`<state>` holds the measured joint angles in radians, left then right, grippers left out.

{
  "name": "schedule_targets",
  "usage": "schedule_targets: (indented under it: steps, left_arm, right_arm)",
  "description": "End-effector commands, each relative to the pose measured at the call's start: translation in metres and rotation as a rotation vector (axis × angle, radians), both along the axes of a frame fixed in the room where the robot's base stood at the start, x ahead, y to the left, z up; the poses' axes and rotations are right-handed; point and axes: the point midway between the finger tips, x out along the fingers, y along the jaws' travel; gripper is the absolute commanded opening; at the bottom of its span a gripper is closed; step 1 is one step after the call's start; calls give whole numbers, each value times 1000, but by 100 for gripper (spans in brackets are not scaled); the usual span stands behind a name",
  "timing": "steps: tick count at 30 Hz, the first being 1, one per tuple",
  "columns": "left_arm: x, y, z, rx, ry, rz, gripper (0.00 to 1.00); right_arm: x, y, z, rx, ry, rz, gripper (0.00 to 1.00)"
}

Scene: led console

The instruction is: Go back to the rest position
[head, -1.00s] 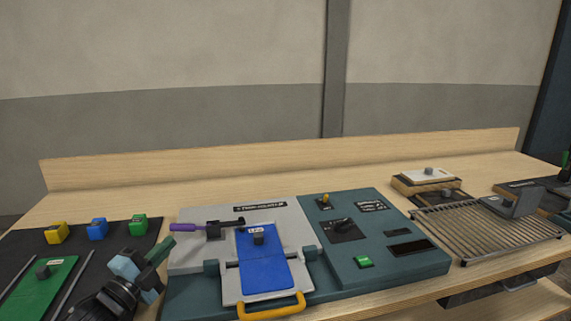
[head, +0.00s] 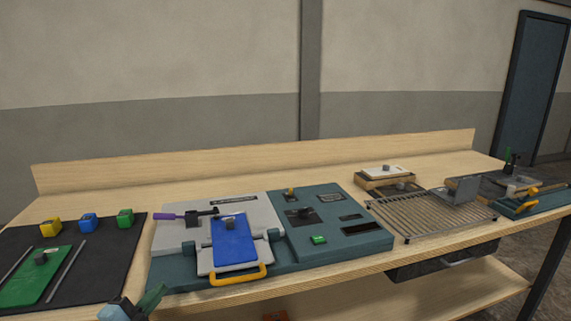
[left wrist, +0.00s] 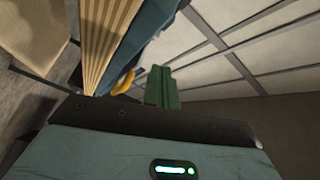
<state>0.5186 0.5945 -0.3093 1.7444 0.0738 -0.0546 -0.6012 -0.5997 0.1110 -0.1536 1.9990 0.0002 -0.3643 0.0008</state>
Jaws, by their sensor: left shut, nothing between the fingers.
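My left gripper (head: 150,299) shows at the bottom left of the head view, low in front of the bench edge. Its green fingers are shut with nothing between them, and it touches nothing that I can see. In the left wrist view the shut green fingers (left wrist: 162,86) stand beyond the dark gripper body. My right gripper is not in any view. The console (head: 340,243) with its blue plate (head: 233,243) and yellow handle (head: 238,275) sits on the bench to the right of and beyond the left gripper.
A black mat (head: 105,262) holds a green board (head: 35,277) and yellow, blue and green blocks at the left. A slatted rack (head: 425,215) stands right of the console. The wooden bench (head: 300,277) has a lower shelf. Open floor lies at the right.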

Motion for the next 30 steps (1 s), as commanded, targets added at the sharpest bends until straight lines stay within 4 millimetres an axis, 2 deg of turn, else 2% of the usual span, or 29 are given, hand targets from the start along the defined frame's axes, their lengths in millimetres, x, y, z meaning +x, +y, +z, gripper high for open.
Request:
schedule_targets:
  steps: [5, 8, 12, 14, 18, 24, 27, 30]
  left_arm:
    - [-37, -16, -51, -121, 146, 11, 0]
    - [-67, -26, -85, -212, 252, 29, 0]
    - [-123, -41, -135, -359, 425, 77, 0]
    - [-150, -46, -154, -421, 497, 105, 0]
    - [-215, -57, -192, -563, 661, 186, 0]
    - [-312, -69, -229, -750, 875, 336, 0]
    - [-353, -73, -239, -822, 954, 409, 0]
    - [-383, -75, -246, -871, 1008, 466, 0]
  right_arm:
    - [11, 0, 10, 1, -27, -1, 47]
    - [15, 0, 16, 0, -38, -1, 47]
    - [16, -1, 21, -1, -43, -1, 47]
    - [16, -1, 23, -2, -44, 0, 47]
    - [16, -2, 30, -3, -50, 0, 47]
    - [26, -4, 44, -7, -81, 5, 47]
    - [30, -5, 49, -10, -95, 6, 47]
    - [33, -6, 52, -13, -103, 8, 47]
